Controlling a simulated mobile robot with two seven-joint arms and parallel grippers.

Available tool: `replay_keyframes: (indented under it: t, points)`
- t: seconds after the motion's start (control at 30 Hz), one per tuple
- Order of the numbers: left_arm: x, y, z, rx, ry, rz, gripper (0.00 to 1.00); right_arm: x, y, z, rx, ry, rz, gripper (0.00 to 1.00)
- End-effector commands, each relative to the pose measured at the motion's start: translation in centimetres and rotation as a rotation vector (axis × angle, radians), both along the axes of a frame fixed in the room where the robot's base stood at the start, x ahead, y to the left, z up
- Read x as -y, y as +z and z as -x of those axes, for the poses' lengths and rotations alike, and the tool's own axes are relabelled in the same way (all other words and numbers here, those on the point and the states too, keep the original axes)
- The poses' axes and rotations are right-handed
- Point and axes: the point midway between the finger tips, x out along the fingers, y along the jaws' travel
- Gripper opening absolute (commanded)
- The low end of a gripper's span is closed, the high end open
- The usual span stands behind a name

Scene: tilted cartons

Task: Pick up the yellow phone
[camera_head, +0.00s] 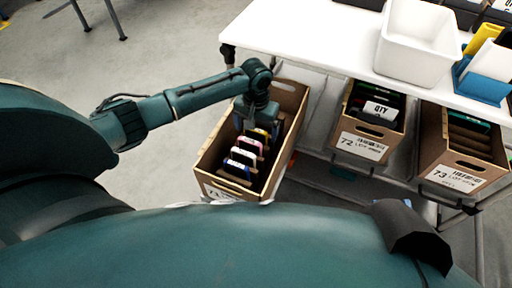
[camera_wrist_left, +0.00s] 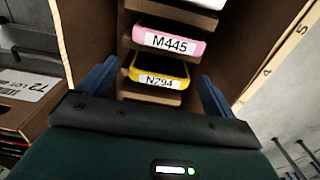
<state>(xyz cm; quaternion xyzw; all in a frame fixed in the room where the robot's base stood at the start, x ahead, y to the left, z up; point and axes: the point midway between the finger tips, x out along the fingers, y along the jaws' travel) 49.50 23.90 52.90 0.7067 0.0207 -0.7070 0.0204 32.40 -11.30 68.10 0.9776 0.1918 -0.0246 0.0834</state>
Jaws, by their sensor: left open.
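The yellow phone (camera_wrist_left: 158,72) stands in a slot of a cardboard carton (camera_wrist_left: 236,98), labelled N794 in the left wrist view. In the head view its yellow edge (camera_head: 262,132) shows just below my left gripper (camera_head: 258,122). In the wrist view my left gripper (camera_wrist_left: 155,88) is open, with one blue finger on each side of the yellow phone and no contact that I can make out. A pink phone (camera_wrist_left: 168,42) labelled M445 stands in the slot beyond it. The lower part of the yellow phone is hidden in the slot. My right gripper is not in view.
The carton walls rise close around my left gripper. Carton 72 (camera_head: 348,140) and carton 73 (camera_head: 441,165) sit to the right under a white table (camera_head: 320,40). A white bin (camera_head: 415,60) stands on the table. Open floor lies to the left.

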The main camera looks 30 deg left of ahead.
Motion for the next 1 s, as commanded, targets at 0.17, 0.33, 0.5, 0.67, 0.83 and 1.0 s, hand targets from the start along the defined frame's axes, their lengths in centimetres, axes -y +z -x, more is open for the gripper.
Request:
replay_keyframes:
  t: [0.17,0.33,0.5,0.67,0.83,1.0]
  points:
    - [0.0,-0.92,0.02,0.0,-0.001,0.0,0.91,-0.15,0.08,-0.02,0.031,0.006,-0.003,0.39]
    - [0.01,-0.86,0.03,0.0,-0.001,0.0,0.9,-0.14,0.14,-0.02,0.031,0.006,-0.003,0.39]
    - [0.0,-0.85,0.04,0.0,-0.001,0.0,0.76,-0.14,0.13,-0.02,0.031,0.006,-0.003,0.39]
    - [0.0,-0.85,0.04,0.0,-0.001,0.0,0.63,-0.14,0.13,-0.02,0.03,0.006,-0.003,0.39]
    - [-0.01,-0.85,0.04,0.0,-0.001,0.0,0.49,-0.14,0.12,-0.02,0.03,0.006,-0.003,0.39]
    - [0.0,-0.8,0.0,0.001,-0.001,0.0,0.45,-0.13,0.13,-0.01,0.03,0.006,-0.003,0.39]
